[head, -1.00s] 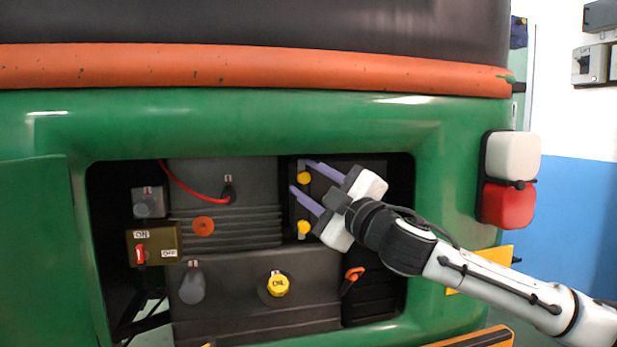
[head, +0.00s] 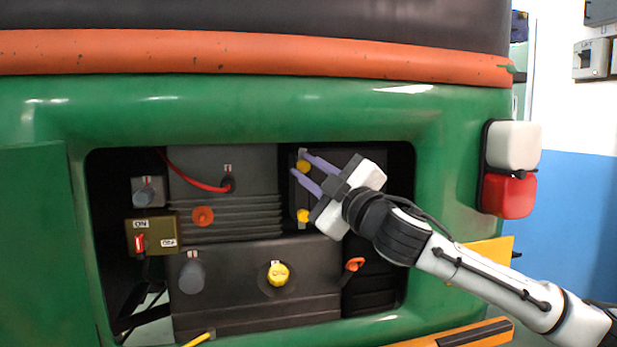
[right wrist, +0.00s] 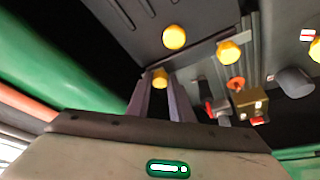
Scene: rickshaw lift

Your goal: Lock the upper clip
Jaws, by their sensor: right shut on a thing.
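The upper clip has a yellow knob (head: 303,167) on the dark panel at the right of the engine bay. My right gripper (head: 299,163) is shut on the upper clip, with its two purple fingers on either side of the knob. In the right wrist view, the yellow knob (right wrist: 160,77) sits between the fingertips (right wrist: 160,86); part of it is hidden by the fingers. The lower clip's yellow knob (head: 303,216) is below, apart from the gripper. My left gripper is not in view.
The bay's green rim (head: 430,200) surrounds the work area. A yellow oil cap (head: 278,274), an orange cap (head: 203,216), an orange handle (head: 354,265) and a switch box (head: 151,236) are nearby. A red cable (head: 192,176) runs at the upper left.

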